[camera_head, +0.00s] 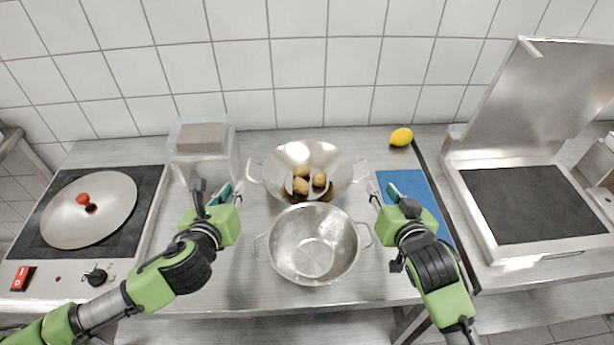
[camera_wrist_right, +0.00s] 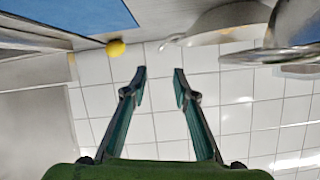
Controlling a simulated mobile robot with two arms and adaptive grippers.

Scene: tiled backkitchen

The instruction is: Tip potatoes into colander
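A wide steel bowl with two side handles, which I take to be the colander (camera_head: 340,168), stands at the back middle of the counter; I cannot make out its holes. Several brown potatoes (camera_head: 301,186) lie in it. An empty steel pot (camera_head: 312,245) with two handles stands upright just in front of it. My left gripper (camera_head: 232,193) is open and empty, left of the pot and colander. My right gripper (camera_head: 383,196) is to their right, apart from both handles; the right wrist view shows its fingers (camera_wrist_right: 160,72) open with nothing between them.
A clear box with a brown block (camera_head: 200,138) stands back left. A hob with a red-knobbed lid (camera_head: 90,208) is at left. A blue board (camera_head: 428,205) lies by my right gripper, with a lemon (camera_head: 401,137) behind. An open-lidded grill (camera_head: 530,205) is at right.

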